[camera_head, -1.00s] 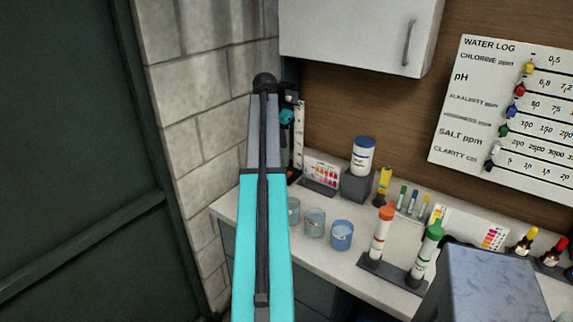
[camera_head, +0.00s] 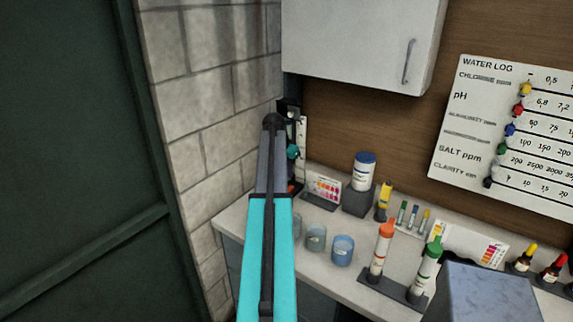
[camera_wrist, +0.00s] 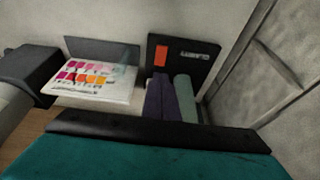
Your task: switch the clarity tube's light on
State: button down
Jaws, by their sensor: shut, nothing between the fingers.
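The clarity tube's stand, black with a pale scale strip (camera_head: 301,140), is in the back left corner of the counter, largely hidden by my arm in the head view. In the wrist view its black base (camera_wrist: 197,62) shows pale lettering and an orange-red switch (camera_wrist: 161,55). My gripper (camera_wrist: 170,78) is shut and empty. Its fingers, one purplish and one pale green, lie side by side, and their tips show just below the switch in the picture. I cannot tell whether they touch it. The light's state is not clear.
A colour card (camera_head: 324,188) stands right of the tube, also seen in the wrist view (camera_wrist: 92,80). Clear cups (camera_head: 316,238) and a blue cup (camera_head: 342,250) stand in front. A blue-lidded bottle (camera_head: 364,172) is further right. A block wall (camera_head: 205,100) closes the left side.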

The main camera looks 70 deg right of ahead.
aim_at(291, 186)
jog(key=shift+a+p+x, duration=0.15)
jog(key=shift+p+x, duration=0.35)
jog(key=shift+x, duration=0.8)
jog(key=shift+a+p+x, duration=0.2)
jog(key=shift+p+x, duration=0.25)
jog(key=shift+x, duration=0.85)
jog(key=shift+w+f, duration=0.1)
